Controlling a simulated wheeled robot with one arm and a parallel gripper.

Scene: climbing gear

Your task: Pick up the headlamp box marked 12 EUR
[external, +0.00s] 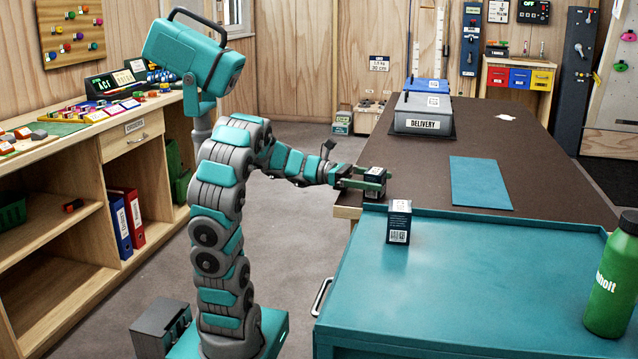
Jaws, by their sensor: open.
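A small dark box with a pale label on top (374,190) stands at the near left corner of the brown table. My gripper (372,181) is open at this box, with its fingers reaching along the box's sides; I cannot tell whether they touch it. A second small box, dark with white printed faces (399,224), stands upright on the teal cart top, nearer the camera and apart from my gripper. The prices on both boxes are too small to read, so I cannot tell which is marked 12 EUR.
The brown table (535,165) holds a teal mat (480,183), a grey box labelled DELIVERY (423,122) and a small white item (505,117). The teal cart (480,280) adjoins the table's near edge. A green bottle (611,285) stands at its right. A wooden counter (90,140) is at left.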

